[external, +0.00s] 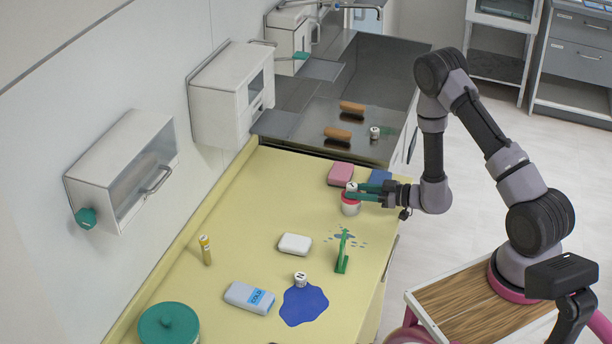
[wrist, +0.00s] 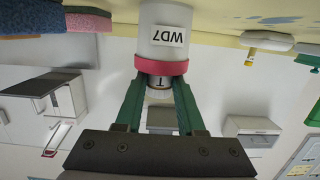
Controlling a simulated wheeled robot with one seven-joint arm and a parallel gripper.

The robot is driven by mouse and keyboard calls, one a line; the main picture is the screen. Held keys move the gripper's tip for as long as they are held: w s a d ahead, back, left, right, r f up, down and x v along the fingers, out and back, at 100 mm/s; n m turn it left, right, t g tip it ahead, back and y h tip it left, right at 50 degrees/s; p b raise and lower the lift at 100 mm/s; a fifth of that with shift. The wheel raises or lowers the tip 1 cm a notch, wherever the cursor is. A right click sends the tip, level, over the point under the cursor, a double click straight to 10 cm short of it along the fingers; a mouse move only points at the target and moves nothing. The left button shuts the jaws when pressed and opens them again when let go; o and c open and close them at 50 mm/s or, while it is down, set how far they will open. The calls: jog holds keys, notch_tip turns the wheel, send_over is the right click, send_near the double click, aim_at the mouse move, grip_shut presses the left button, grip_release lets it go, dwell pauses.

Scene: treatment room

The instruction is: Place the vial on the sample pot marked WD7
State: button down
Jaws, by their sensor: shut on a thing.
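The sample pot marked WD7 (wrist: 160,50) is white with a red rim and looks upside down in the wrist view. In the external view this pot (external: 350,208) stands upright on the yellow worktop. A small vial marked T (wrist: 160,82) is between my green fingers, directly over the pot's red top. It appears to touch or nearly touch that top; I cannot tell which. The vial also shows in the external view (external: 351,186). My gripper (external: 354,191) is shut on the vial, reaching in level from the right.
A pink sponge (external: 340,174) and a blue sponge (external: 379,178) lie just behind the pot. Another vial (external: 374,132) stands on the metal counter.

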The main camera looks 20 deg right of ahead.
jog(key=c, duration=0.5)
grip_release()
